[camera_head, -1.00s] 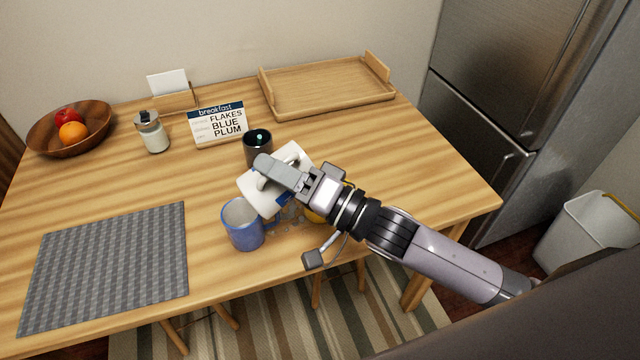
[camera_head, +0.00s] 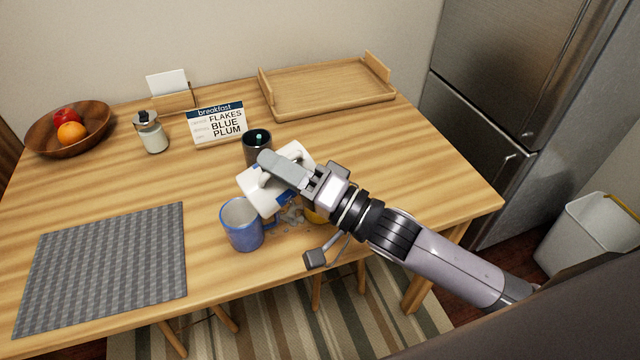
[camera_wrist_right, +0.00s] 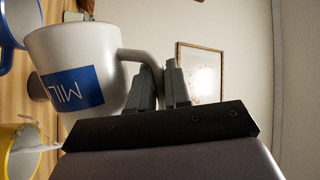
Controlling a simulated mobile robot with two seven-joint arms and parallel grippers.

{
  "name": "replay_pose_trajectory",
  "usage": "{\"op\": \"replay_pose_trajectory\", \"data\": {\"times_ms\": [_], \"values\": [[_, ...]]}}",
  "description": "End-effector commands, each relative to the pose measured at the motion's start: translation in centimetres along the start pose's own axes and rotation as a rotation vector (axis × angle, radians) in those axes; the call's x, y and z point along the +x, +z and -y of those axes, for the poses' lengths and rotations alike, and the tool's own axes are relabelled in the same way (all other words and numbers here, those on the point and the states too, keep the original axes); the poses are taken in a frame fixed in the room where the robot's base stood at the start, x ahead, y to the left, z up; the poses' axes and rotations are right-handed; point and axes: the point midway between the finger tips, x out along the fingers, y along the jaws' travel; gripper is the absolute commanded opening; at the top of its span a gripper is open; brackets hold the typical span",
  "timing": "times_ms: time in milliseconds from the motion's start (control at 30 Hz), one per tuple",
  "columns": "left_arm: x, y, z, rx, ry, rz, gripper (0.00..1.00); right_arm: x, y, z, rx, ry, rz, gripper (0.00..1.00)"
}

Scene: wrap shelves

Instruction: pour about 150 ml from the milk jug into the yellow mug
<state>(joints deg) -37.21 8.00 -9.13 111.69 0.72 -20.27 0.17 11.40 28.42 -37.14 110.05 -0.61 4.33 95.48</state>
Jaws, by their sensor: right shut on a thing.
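The white milk jug (camera_head: 259,193) with a blue label is tipped well over above the table. My right gripper (camera_head: 272,165) is shut on its handle; the right wrist view shows the jug (camera_wrist_right: 85,48) and the gripper's fingers (camera_wrist_right: 160,85) on the handle. The yellow mug (camera_head: 312,214) is mostly hidden behind my right gripper in the head view. In the right wrist view the yellow mug (camera_wrist_right: 22,155) shows at the lower left, with a whitish streak at its mouth. I cannot tell how full it is. My left gripper is not in view.
A blue mug (camera_head: 242,232) stands just left of the jug, with greyish patches on the table beside it. A dark cup (camera_head: 257,148) stands behind the jug. A sign (camera_head: 218,124), glass jar (camera_head: 152,136), fruit bowl (camera_head: 45,140) and wooden tray (camera_head: 325,90) stand farther back.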

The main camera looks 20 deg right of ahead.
Motion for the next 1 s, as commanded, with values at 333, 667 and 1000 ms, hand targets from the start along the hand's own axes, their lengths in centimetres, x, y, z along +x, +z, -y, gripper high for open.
{"op": "replay_pose_trajectory", "data": {"times_ms": [333, 667, 1000], "values": [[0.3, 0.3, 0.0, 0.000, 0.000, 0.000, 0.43, -0.2, -0.1, -0.2, 0.019, -0.020, -0.013, 0.00], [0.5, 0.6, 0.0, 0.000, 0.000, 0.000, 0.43, -0.4, -0.2, -0.6, 0.038, -0.033, -0.023, 0.00], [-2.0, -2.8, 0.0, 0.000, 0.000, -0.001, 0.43, 0.9, 1.9, 0.5, -0.157, 0.049, 0.066, 0.00]]}}
